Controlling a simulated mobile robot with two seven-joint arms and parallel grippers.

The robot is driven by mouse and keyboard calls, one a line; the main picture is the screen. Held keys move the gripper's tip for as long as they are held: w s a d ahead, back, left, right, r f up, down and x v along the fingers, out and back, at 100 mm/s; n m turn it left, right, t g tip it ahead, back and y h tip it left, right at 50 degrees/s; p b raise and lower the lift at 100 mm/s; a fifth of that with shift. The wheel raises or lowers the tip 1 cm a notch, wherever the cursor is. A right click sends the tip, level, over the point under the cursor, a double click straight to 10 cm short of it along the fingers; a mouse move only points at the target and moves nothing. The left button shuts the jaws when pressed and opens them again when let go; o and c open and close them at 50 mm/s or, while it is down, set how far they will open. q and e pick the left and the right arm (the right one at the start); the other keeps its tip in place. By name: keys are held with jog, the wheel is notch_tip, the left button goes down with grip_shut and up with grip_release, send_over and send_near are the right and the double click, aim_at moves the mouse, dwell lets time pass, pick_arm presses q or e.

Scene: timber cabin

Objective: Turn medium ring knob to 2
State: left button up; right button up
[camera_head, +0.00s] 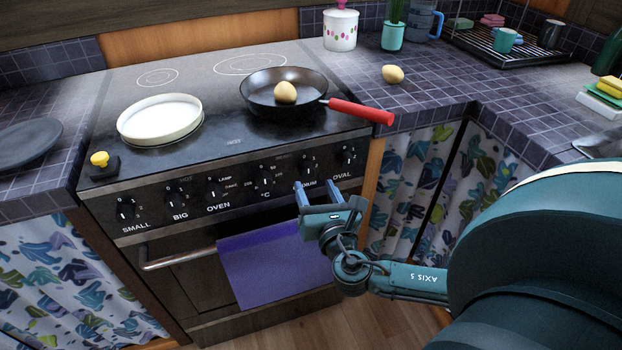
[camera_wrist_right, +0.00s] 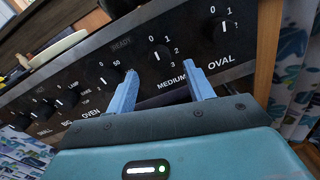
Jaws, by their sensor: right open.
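The medium ring knob (camera_head: 309,167) is a black round knob on the stove's front panel, between the °C knob and the oval knob. In the right wrist view the medium knob (camera_wrist_right: 160,53) has 0, 1, 2 and 3 beside it, and its white mark looks roughly upright, toward the 0. My right gripper (camera_head: 318,191) is open just in front of and below this knob, with its blue fingers apart. In the right wrist view the fingertips (camera_wrist_right: 163,76) lie either side of the knob's lower part; contact cannot be told. My left gripper is not in view.
The oval knob (camera_head: 347,158) is close on the right and the °C knob (camera_head: 265,179) on the left. A purple towel (camera_head: 272,266) hangs on the oven handle below. A pan (camera_head: 262,103) with a red handle and a white round dish (camera_head: 160,116) are on the stove top.

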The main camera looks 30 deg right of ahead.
aim_at(309, 174)
jog(key=shift+x, duration=1.85)
jog(key=shift+c, duration=0.5)
jog(key=c, duration=0.9)
